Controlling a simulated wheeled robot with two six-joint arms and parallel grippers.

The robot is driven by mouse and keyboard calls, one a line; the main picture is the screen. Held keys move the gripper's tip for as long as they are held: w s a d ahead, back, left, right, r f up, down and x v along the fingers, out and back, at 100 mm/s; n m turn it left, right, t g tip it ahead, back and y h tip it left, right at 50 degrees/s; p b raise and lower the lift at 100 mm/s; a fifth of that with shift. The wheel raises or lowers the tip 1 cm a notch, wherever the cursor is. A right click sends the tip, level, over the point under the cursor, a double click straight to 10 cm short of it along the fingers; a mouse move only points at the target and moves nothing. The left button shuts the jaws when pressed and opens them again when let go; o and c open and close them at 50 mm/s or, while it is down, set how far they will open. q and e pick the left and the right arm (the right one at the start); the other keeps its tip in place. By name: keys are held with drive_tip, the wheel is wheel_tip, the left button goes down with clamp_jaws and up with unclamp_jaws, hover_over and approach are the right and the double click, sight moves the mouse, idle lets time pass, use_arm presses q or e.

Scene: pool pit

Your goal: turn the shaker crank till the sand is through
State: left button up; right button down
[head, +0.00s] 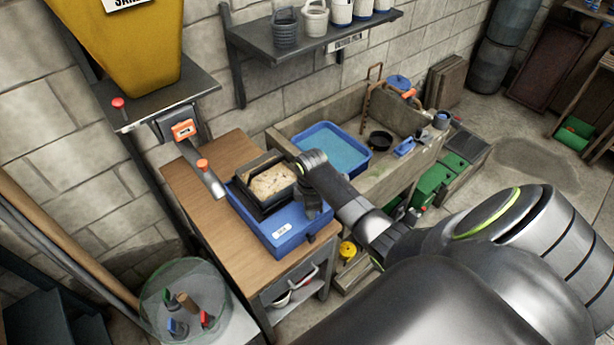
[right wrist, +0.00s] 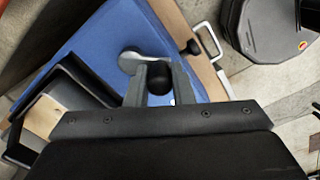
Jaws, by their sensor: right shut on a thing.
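The shaker is a blue box (head: 283,235) on the wooden bench, with a black-framed sieve (head: 250,203) on top. Pale sand (head: 272,182) lies in the sieve. The blue box (right wrist: 105,50) also shows in the right wrist view, with the sieve's corner at its left. The grey crank arm (right wrist: 131,61) ends in a black knob between my right gripper's fingers (right wrist: 158,82). My right gripper (head: 316,208) is shut on the crank knob at the box's right side and hides the crank in the head view. My left gripper is not in view.
A chute with an orange lever (head: 183,130) stands above the bench (head: 213,152) at the left. A stone sink (head: 300,125) with a blue tub (head: 318,133) is behind the shaker. A clear bin (head: 185,290) of tools stands front left.

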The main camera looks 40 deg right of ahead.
drive_tip(key=n, duration=0.1)
drive_tip(key=d+n+p, duration=0.1)
drive_tip(key=n, duration=0.2)
drive_tip(key=shift+s+d+r+n+p, duration=0.15)
drive_tip(key=shift+s+n+p, duration=0.1)
drive_tip(key=shift+n+p, duration=0.05)
drive_tip(key=n, duration=0.2)
drive_tip(key=shift+d+n, duration=0.4)
drive_tip(key=n, duration=0.2)
drive_tip(key=shift+d+n, duration=0.3)
drive_tip(key=shift+d, duration=0.1)
drive_tip(key=n, duration=0.1)
drive_tip(key=d+n, duration=0.1)
drive_tip(key=n, duration=0.2)
drive_tip(key=shift+w+d+n+b, duration=0.15)
drive_tip(key=shift+w+n+b, duration=0.15)
drive_tip(key=shift+w+d+n+b, duration=0.15)
drive_tip(key=shift+w+n+b, duration=0.1)
drive_tip(key=shift+n, duration=0.6)
drive_tip(key=shift+w+d+n+b, duration=0.15)
drive_tip(key=shift+n+b, duration=0.1)
drive_tip(key=shift+n, duration=0.65)
drive_tip(key=shift+w+d+n+b, duration=0.15)
drive_tip(key=shift+n+b, duration=0.1)
drive_tip(key=shift+n, duration=0.6)
drive_tip(key=c, duration=1.3)
unclamp_jaws()
drive_tip(key=shift+o, duration=0.2)
